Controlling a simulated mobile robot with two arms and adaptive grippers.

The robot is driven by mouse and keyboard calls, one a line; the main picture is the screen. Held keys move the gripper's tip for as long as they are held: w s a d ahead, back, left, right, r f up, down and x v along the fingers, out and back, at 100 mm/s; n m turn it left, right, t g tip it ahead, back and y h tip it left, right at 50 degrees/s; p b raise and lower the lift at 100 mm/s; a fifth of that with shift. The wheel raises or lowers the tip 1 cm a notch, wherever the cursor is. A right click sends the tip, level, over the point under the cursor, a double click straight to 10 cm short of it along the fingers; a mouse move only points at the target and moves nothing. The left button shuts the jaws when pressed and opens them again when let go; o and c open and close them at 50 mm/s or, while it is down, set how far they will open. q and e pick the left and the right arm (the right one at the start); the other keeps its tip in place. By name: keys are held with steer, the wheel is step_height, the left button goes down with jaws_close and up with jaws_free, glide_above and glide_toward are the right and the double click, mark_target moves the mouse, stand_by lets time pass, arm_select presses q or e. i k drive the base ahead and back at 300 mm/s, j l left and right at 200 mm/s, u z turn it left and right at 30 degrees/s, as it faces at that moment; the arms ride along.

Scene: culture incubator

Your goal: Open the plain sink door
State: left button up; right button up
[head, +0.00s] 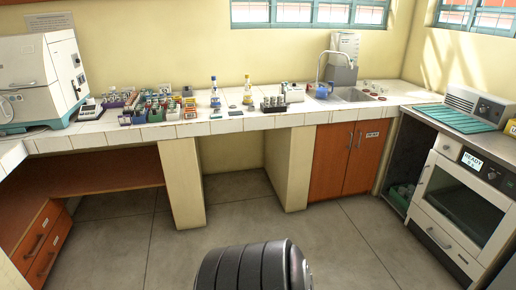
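The plain sink door (328,165) is the left one of two red-brown doors under the sink (352,95), right of centre in the head view. It carries no label and looks shut. Its vertical handle (350,141) is near its right edge. The right door (366,160) beside it bears a small white label (372,134) and also looks shut. Neither of my grippers shows in the head view.
A tiled counter (240,123) with racks and bottles runs along the wall. A white pillar (291,165) stands left of the doors. An oven-like incubator (460,200) stands at the right. Grey floor (330,240) before the doors is clear.

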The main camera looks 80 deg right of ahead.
mark_target(333, 143)
steer(key=z, duration=3.35)
steer(key=i+l+z, duration=0.1)
steer(key=i+l, duration=0.2)
steer(key=i, duration=0.2)
steer(key=i+l+z, duration=0.15)
steer(key=i+l, duration=0.15)
steer(key=i, duration=0.2)
steer(key=i+l+z, duration=0.1)
steer(key=i+l, duration=0.15)
steer(key=i, duration=0.25)
